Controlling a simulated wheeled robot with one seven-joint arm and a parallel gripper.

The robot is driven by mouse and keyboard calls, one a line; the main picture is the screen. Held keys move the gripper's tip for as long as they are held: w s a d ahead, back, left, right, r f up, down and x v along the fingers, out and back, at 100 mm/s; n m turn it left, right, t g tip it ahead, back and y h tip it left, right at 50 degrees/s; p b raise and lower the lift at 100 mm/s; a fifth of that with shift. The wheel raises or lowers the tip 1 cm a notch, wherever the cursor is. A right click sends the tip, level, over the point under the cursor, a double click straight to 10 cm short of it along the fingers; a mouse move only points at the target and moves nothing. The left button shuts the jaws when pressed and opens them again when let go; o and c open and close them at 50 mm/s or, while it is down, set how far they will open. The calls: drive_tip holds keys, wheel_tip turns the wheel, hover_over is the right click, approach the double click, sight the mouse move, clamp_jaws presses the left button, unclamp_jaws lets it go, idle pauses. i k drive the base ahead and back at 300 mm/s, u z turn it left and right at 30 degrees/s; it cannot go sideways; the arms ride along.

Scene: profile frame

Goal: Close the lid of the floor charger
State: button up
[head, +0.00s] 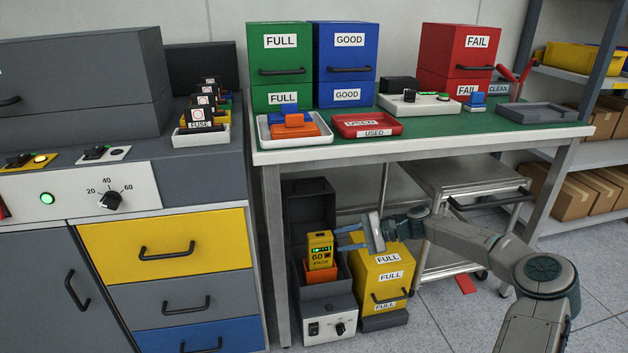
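The floor charger (329,304) stands on the floor under the green-topped bench. It is a dark box with a pale front panel carrying a switch and a knob. Its dark lid (307,204) stands up at the back, open. A yellow pack (320,249) marked 60 with a small green light sits upright in the charger, with an orange part (321,273) below it. My gripper (342,238) reaches in from the right, just right of the pack. Its two bluish fingers point left and look apart, with nothing seen between them. Whether a finger touches the pack cannot be told.
A yellow cabinet (380,276) marked FULL stands close right of the charger, beneath my gripper. The bench leg (275,255) is at the charger's left. The bench top (420,124) is above. A metal cart (465,185) stands behind my arm.

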sight(309, 204)
drive_tip(key=z, duration=0.05)
drive_tip(key=i, duration=1.2)
